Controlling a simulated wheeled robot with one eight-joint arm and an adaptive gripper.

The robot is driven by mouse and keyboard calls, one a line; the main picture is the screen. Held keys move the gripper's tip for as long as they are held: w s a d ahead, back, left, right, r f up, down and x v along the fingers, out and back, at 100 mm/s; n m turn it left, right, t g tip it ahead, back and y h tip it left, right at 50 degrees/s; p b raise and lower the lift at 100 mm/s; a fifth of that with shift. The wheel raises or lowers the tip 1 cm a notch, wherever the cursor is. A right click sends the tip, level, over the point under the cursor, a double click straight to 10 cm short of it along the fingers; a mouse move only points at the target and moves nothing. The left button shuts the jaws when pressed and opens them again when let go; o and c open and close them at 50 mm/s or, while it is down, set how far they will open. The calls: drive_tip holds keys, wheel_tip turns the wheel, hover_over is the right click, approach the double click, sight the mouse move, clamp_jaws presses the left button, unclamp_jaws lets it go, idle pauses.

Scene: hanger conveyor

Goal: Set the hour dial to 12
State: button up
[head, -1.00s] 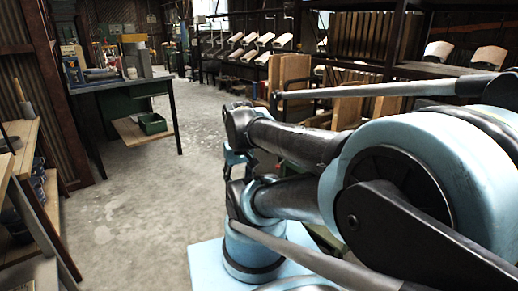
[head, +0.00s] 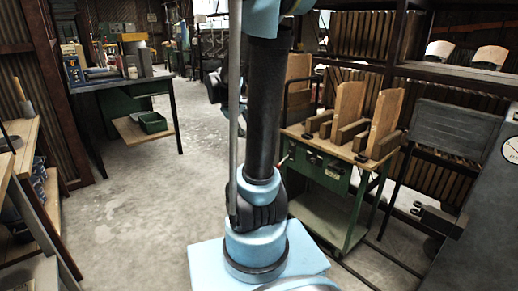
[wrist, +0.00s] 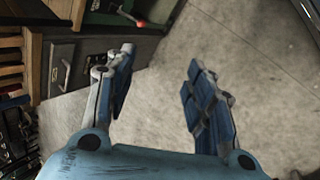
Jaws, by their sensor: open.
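A round white dial face (head: 511,150) with dark marks shows at the far right edge of the head view, on a grey cabinet (head: 470,215). The picture edge cuts it off, and I cannot read its setting or tell whether it is the hour dial. My gripper (wrist: 160,75) is open and empty in the wrist view, its two blue-grey fingers apart over bare concrete floor. No dial shows in the wrist view. My gripper cannot be made out clearly in the head view, where my arm stands upright.
A green cart (head: 320,170) with wooden blocks stands right of my arm. A dark board on legs (head: 450,128) stands between it and the grey cabinet. A dark workbench (head: 125,85) is at back left. The floor (head: 140,200) left of my arm is clear.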

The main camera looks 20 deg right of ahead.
drive_tip(key=w+d+f+n+h, duration=0.2)
drive_tip(key=w+f, duration=0.1)
drive_tip(key=w, duration=0.6)
drive_tip(key=w+d+f+n+t+h, duration=0.1)
drive_tip(key=w+d+f+n+h, duration=0.15)
drive_tip(key=w, duration=0.65)
drive_tip(key=w+d+f+n+h, duration=0.1)
drive_tip(key=w+f+n, duration=0.2)
drive_tip(key=w, duration=0.6)
drive_tip(key=w+f+n+t+h, duration=0.1)
drive_tip(key=w+f+n+h, duration=0.3)
drive_tip(key=f, duration=0.8)
drive_tip(key=w+f+n+t+h, duration=0.1)
drive_tip(key=w+f+n+h, duration=0.15)
drive_tip(key=w+f, duration=0.65)
drive_tip(key=w+d+f, duration=0.2)
drive_tip(key=d, duration=1.4)
drive_tip(key=shift+w+d+f+n+y, duration=0.2)
drive_tip(key=shift+f+n+y, duration=0.05)
drive_tip(key=shift+n+y, duration=0.15)
drive_tip(key=shift+c, duration=0.3)
drive_tip(key=c, duration=1)
